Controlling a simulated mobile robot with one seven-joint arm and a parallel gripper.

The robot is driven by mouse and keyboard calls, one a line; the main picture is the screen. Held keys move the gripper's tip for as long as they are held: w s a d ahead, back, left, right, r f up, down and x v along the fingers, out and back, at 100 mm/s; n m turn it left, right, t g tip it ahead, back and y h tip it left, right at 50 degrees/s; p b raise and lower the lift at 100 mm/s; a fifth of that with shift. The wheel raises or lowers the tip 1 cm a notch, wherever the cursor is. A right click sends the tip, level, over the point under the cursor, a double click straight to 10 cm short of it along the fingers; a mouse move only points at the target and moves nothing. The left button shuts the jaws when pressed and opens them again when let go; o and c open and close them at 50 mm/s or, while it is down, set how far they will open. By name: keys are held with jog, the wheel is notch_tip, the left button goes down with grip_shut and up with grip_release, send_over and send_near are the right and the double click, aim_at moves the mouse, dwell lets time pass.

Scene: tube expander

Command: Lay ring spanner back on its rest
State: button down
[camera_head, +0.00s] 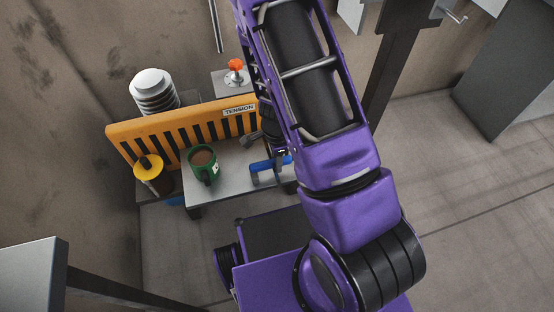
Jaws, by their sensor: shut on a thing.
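My gripper (268,140) shows only in part beside my purple forearm, over the right end of the small grey table; the forearm hides much of it. I cannot tell whether the tool touches the table. The spanner's ring and its rest cannot be made out clearly.
The grey table (228,187) also carries a green mug (205,167) with brown contents. An orange slotted guard (187,130) marked TENSION stands behind it. A yellow-topped can (149,168), a white ribbed cylinder (153,92) and a red-knobbed valve (235,72) are nearby.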

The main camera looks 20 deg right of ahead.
jog(key=shift+f+b, duration=0.55)
jog(key=shift+f, duration=0.25)
jog(key=c, duration=0.5)
grip_release()
jog(key=shift+c, duration=0.2)
jog(key=shift+r, duration=0.1)
notch_tip(320, 180, up, 8)
jog(key=p, duration=0.7)
